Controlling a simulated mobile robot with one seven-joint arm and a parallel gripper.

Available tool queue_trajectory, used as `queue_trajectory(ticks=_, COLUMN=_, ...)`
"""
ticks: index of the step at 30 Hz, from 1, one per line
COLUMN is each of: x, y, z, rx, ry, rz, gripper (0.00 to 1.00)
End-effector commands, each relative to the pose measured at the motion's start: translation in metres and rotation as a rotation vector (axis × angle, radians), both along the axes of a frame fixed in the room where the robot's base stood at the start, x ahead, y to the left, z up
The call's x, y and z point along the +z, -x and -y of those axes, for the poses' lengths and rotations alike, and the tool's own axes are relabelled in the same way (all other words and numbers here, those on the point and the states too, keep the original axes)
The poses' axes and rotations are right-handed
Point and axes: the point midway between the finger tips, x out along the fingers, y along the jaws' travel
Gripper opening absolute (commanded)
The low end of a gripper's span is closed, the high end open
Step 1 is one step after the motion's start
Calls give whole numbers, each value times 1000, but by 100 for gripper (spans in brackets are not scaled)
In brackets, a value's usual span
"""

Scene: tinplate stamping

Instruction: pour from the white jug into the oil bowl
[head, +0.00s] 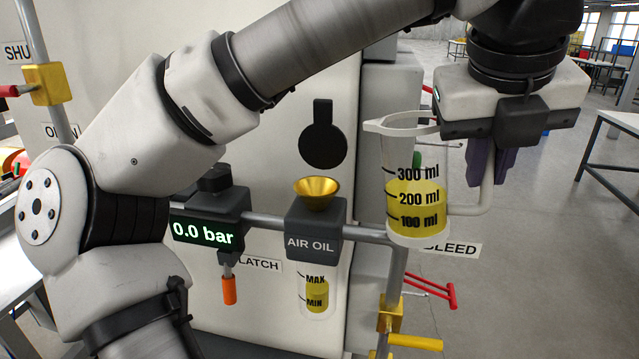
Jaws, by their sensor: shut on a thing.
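The white jug (408,165) is a see-through measuring jug with a white rim and handle. It hangs upright right of centre, with yellow oil (415,205) a little above its 200 ml mark. My gripper (488,165) is shut on the jug's handle at the right, and its fingers partly hide the handle. The jug's spout points left. The oil bowl (317,298) is clear and hangs under the grey AIR OIL block (313,230), with yellow oil between MIN and MAX. A gold funnel (317,193) sits on top of the block, left of the jug and apart from it.
A black round cap (322,146) stands raised above the funnel. A horizontal grey pipe (365,234) runs behind the jug. Left of the funnel is a gauge reading 0.0 bar (203,233). A yellow-handled valve (415,342) and a BLEED label (455,249) are below the jug.

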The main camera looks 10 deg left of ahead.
Motion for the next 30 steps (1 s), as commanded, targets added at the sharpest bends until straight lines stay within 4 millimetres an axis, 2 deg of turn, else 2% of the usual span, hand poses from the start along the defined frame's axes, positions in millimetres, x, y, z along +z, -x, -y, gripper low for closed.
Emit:
queue_trajectory(ticks=14, x=3, y=0, z=-2, rx=1, ry=19, rz=-3, gripper=0)
queue_trajectory(ticks=30, x=16, y=-2, z=-10, rx=1, ry=115, rz=-19, gripper=0)
